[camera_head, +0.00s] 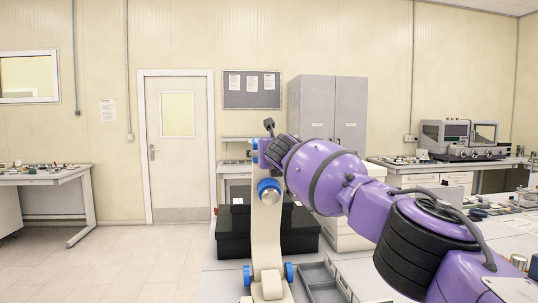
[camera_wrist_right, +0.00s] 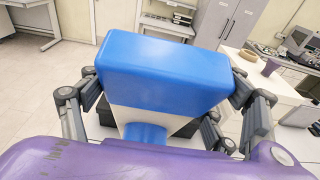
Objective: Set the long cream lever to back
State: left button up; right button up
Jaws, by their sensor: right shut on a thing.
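A tall cream lever (camera_head: 267,232) stands upright near the middle of the head view, on a cream foot with blue knobs. It has a round blue joint partway up and blue parts at its top. My right gripper (camera_head: 266,146) comes in from the right and is shut on the lever's top. In the right wrist view a large blue block (camera_wrist_right: 165,75), with cream below it, sits between my dark fingers, one on each side. The gripper and purple wrist hide part of the lever's top. My left gripper is not in view.
Black stepped blocks (camera_head: 235,238) stand behind the lever. A grey tray (camera_head: 320,282) lies to the right of its foot on the pale table. Benches with equipment stand at left (camera_head: 40,178) and right. Open floor lies to the left.

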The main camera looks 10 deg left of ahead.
jog(key=shift+r, duration=0.55)
jog(key=o, duration=1.7)
jog(key=shift+w+f, duration=0.15)
jog(key=shift+f, duration=0.25)
jog(key=shift+f, duration=0.1)
jog(key=v, duration=1.2)
